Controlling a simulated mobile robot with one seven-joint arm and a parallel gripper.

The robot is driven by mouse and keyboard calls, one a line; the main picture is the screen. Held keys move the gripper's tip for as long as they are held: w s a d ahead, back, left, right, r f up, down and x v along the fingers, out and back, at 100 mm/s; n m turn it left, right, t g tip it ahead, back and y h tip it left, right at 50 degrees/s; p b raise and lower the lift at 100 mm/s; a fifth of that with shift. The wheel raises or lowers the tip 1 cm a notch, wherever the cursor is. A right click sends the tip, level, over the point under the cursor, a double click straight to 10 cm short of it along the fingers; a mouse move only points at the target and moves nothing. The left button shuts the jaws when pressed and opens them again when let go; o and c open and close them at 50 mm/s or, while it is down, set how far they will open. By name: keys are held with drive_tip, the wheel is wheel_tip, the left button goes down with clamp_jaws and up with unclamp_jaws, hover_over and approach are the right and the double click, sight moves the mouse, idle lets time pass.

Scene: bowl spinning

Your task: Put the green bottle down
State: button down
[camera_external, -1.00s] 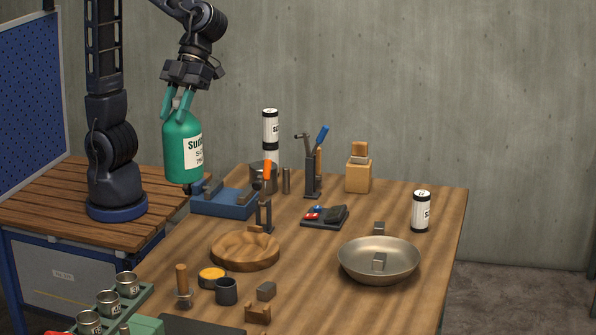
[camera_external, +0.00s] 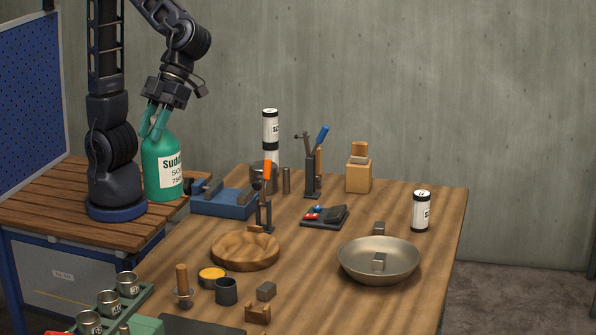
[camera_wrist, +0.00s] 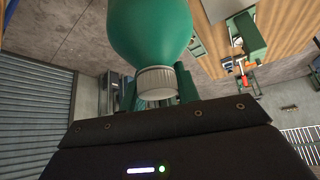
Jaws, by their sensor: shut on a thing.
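The green bottle (camera_external: 160,168) has a white label and is upright in the external view, beside my arm's base at the right side of the side bench (camera_external: 75,195). Its base appears at the bench surface; I cannot tell whether it touches. My gripper (camera_external: 154,128) has teal fingers and is shut on the bottle's upper part from above. In the wrist view the bottle (camera_wrist: 150,30) fills the top middle, with its ribbed pale cap (camera_wrist: 156,82) towards the camera.
A blue tool block (camera_external: 225,203) stands close to the right, on the larger wooden table (camera_external: 330,285). That table holds a wooden bowl (camera_external: 245,251), a metal pan (camera_external: 379,262) and white cans (camera_external: 421,211). The side bench's front left is clear.

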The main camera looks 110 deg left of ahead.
sight(178, 168)
wheel_tip(178, 168, down, 22)
drive_tip(key=shift+r, duration=0.15)
idle(0.8)
drive_tip(key=c, duration=1)
unclamp_jaws()
drive_tip(key=v, duration=1.1)
drive_tip(key=shift+r, duration=0.1)
drive_tip(key=shift+w+a+r, duration=0.1)
drive_tip(key=shift+a+r, duration=0.25)
drive_tip(key=shift+a, duration=0.05)
drive_tip(key=s+a+r+n+t+y, duration=0.2)
drive_tip(key=s+a+n, duration=0.3)
drive_tip(key=a, duration=0.6)
drive_tip(key=s+a+r+n+t+y, duration=0.2)
drive_tip(key=s+a+n, duration=0.3)
drive_tip(key=a+n, duration=0.5)
drive_tip(key=s+a+r+n+t+y, duration=0.2)
drive_tip(key=s+a+n, duration=0.3)
drive_tip(key=a+n, duration=0.3)
drive_tip(key=shift+s+a+r+t, duration=0.1)
drive_tip(key=shift+a+r+t, duration=0.15)
drive_tip(key=shift+a, duration=0.55)
drive_tip(key=shift+s+a+r+t, duration=0.1)
drive_tip(key=shift+a+r+t, duration=0.1)
drive_tip(key=shift+a, duration=0.55)
drive_tip(key=shift+s+a+r+t, duration=0.1)
drive_tip(key=shift+a+r+t, duration=0.15)
drive_tip(key=shift+a, duration=0.55)
